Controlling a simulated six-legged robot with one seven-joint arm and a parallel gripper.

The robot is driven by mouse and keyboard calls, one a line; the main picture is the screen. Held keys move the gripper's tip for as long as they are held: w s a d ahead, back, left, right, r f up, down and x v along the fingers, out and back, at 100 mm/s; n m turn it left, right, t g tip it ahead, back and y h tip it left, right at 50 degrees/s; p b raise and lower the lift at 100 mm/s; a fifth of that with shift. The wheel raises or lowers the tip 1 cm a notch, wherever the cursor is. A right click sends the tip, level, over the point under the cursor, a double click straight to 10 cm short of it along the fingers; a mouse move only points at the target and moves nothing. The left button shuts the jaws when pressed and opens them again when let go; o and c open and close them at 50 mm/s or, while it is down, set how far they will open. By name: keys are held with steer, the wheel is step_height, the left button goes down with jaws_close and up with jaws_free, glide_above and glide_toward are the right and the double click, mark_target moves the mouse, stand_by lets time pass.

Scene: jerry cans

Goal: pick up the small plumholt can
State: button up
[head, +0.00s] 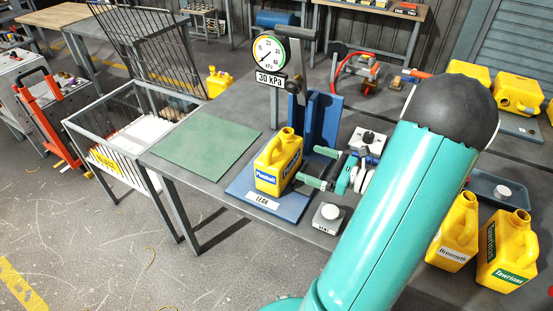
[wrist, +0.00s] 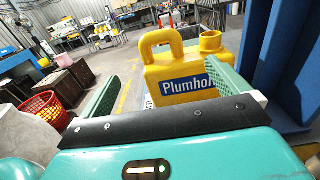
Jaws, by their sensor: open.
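The small yellow Plumholt can (head: 277,163) stands upright on a blue plate marked LEAK (head: 240,190) in the head view. Its blue label faces the front, and its handle and spout are on top. My gripper (head: 310,165) is open just to the right of the can, with its green fingers pointing at it. In the wrist view the can (wrist: 185,82) is ahead, mostly between the two fingers, and nearer the right one. The right finger overlaps the end of its label. I cannot tell whether either finger touches it.
A blue upright bracket (head: 317,118) stands close behind the can, beside a pressure gauge (head: 269,54) reading 30 kPa. A grey button box (head: 328,217) is at the front right. A green mat (head: 208,142) lies clear at left.

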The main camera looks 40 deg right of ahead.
mark_target(273, 147)
steer(key=x, duration=1.3)
steer(key=shift+w+r, duration=0.15)
steer(key=shift+w, duration=0.05)
steer(key=c, duration=1.3)
steer(key=shift+r, duration=0.2)
